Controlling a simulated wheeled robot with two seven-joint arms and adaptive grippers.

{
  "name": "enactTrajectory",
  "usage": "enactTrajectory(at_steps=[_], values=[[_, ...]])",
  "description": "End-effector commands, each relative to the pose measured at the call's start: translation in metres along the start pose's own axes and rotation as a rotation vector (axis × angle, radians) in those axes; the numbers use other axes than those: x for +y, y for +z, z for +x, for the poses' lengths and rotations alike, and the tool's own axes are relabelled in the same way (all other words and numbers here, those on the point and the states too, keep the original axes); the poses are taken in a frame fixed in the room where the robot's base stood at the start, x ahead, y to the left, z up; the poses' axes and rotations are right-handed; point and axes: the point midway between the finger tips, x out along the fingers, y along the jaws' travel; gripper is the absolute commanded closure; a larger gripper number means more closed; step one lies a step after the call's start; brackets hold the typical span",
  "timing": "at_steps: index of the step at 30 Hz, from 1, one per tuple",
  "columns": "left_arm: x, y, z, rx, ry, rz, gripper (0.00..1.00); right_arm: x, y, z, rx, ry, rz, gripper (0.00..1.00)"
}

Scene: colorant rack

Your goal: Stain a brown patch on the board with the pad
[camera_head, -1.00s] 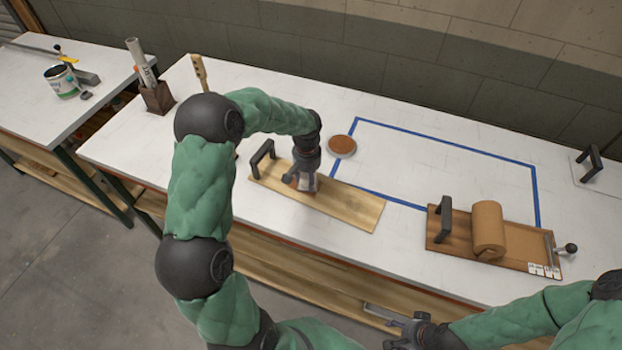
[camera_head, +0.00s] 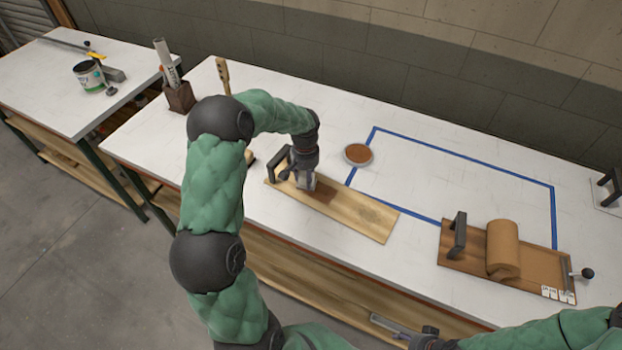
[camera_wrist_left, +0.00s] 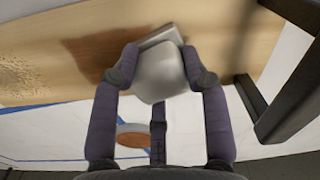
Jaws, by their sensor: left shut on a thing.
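The wooden board (camera_head: 360,213) lies on the white bench, and a darker brown patch (camera_head: 324,193) shows on its left part. The patch also shows in the left wrist view (camera_wrist_left: 95,50), beside the pad. My left gripper (camera_head: 304,181) is over the board's left end, near a black handle. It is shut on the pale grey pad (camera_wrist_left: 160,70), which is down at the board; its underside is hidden. A round dish of brown stain (camera_head: 358,154) stands behind the board. My right gripper (camera_head: 392,328) shows only partly at the bottom edge.
The black handle (camera_head: 276,163) stands at the board's left end. Blue tape (camera_head: 465,157) outlines a clear area to the right. A second board (camera_head: 463,262) with a brown paper roll (camera_head: 502,249) is at the front right. A holder (camera_head: 180,97) stands at the back left.

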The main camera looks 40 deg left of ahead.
Motion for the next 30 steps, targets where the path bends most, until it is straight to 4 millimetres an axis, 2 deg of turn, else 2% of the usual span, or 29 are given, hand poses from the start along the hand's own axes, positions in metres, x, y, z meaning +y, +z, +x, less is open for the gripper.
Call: enactTrajectory(at_steps=[8,21,30], values=[[0.001,0.0,0.002,-0.001,0.001,0.001,0.81,0.0,0.0,0.001,0.0,0.0,0.0,0.43],[0.03,0.011,0.003,-0.001,0.001,0.002,0.81,0.001,0.0,0.003,0.0,0.0,0.0,0.43],[0.04,0.014,0.003,-0.002,0.001,0.002,0.81,0.001,0.0,0.003,0.0,0.0,0.0,0.43]])
